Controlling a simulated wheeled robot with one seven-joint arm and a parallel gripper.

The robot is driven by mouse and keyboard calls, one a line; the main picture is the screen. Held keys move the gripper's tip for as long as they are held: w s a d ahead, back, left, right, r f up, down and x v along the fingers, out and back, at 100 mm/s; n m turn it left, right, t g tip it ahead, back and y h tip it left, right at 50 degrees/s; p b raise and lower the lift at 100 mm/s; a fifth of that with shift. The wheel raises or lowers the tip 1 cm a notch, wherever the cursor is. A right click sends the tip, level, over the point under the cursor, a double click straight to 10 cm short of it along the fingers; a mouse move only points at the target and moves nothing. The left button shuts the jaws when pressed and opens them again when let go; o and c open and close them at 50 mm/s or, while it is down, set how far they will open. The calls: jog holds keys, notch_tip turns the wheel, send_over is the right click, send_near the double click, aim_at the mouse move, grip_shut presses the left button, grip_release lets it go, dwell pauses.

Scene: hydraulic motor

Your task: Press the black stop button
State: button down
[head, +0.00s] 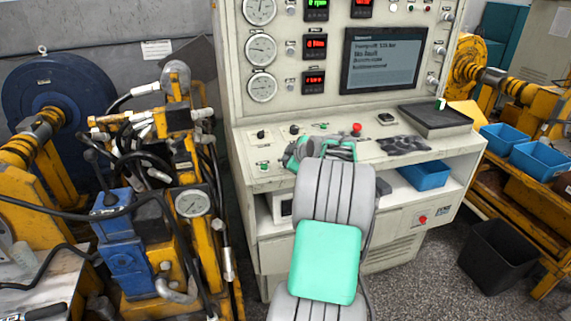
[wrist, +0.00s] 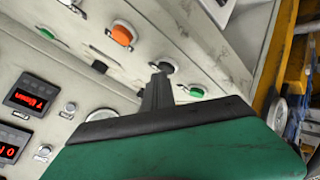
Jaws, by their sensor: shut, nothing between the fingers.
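My gripper (wrist: 158,80) is shut and empty, its dark fingers pointing at the white desk panel. In the wrist view, a round black button (wrist: 167,67) in a pale ring lies right at the fingertips, partly behind them. I cannot tell whether the fingertips touch it. A green button (wrist: 197,92) sits to its right and an orange-red button (wrist: 122,34) to its upper left. In the head view, my green gripper body (head: 320,150) is low over the console desk (head: 250,150), and my arm hides the fingertips. Small black controls (head: 294,129) show on the desk behind it.
A red mushroom button (head: 357,129) stands on the desk just behind my gripper. Dark gloves (head: 403,145) and a black tray (head: 435,120) lie to the right. The upright panel with gauges and a screen (head: 382,60) rises behind. Yellow machinery (head: 185,190) with hoses stands left.

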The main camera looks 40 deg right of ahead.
jog(key=shift+s+a+r, duration=0.1)
jog(key=shift+r, duration=0.65)
jog(key=shift+s+a+r+p, duration=0.1)
jog(key=shift+r+p, duration=0.1)
jog(key=shift+r, duration=0.6)
jog(key=shift+s+r+p, duration=0.15)
jog(key=shift+r+p, duration=0.1)
jog(key=shift+r, duration=0.6)
jog(key=shift+s+a+r+p, duration=0.1)
jog(key=shift+r+p, duration=0.1)
jog(key=shift+r, duration=0.6)
